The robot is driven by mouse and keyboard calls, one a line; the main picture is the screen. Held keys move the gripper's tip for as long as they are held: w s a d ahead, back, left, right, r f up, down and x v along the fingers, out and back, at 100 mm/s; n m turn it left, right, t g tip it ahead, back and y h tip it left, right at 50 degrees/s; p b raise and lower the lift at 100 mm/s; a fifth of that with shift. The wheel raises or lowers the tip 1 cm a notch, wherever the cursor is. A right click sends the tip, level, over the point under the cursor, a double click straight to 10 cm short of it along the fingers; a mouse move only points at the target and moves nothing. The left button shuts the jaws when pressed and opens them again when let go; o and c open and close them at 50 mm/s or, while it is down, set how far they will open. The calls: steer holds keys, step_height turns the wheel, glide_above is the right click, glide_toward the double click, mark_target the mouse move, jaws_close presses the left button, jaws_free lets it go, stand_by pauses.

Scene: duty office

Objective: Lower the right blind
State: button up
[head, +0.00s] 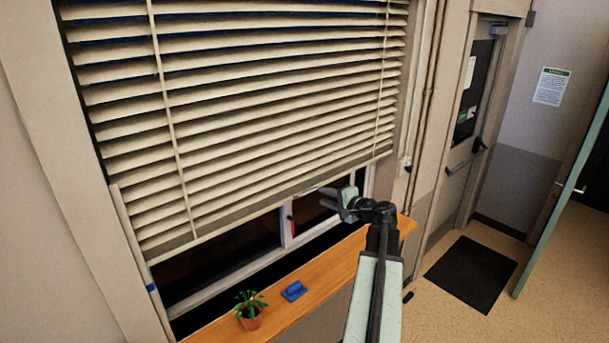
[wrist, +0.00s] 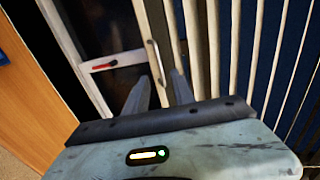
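A cream slatted blind (head: 270,110) hangs over the window, its lower edge a little above the sill. It is the only blind in view, and dark glass shows below it. In the wrist view its slats (wrist: 240,60) run along the right side. A thin metal handle (wrist: 155,62) shows at the blind's lower edge. My gripper (head: 336,196) is raised near the right part of that edge. Its two fingers (wrist: 160,84) are apart with nothing between them, and the handle lies just beyond their tips. I cannot tell whether they touch it.
A wooden sill (head: 345,262) runs below the window, bearing a potted plant (head: 250,312) and a blue object (head: 294,291). A red window catch (wrist: 104,67) is on the frame. A door (head: 470,120) and dark mat (head: 471,273) are at the right, with open floor around.

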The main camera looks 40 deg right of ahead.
mark_target(310, 191)
steer(key=b+x, duration=0.2)
steer(key=x, duration=0.6)
steer(key=shift+w+f, duration=0.1)
steer(key=shift+w, duration=0.2)
steer(key=shift+s, duration=0.15)
jaws_close()
stand_by(0.9)
